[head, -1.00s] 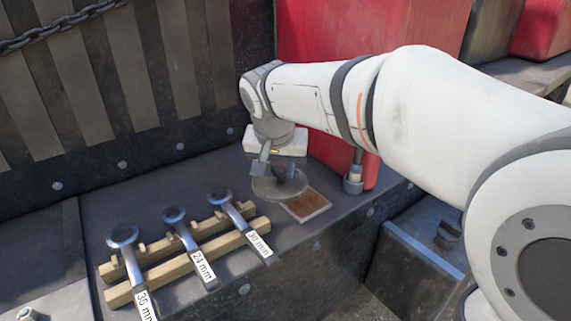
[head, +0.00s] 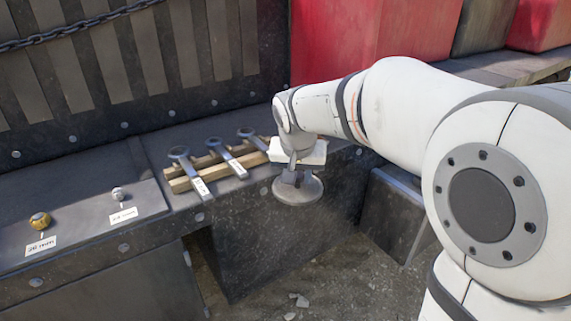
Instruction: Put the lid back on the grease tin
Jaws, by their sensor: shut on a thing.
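My gripper (head: 296,176) is shut on a round, flat grey lid (head: 299,192). It holds the lid roughly level, apparently by its upper middle, in front of the bench's front edge. The fingertips partly cover the lid's top. The grease tin cannot be made out in this view.
A dark bench (head: 85,238) runs along the wall. Labelled wrenches (head: 228,158) lie across wooden bars near my gripper. A brass fitting (head: 40,220) and a small silver fitting (head: 117,193) sit at left with labels. A grey box (head: 392,215) stands at right. Rubble lies on the ground.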

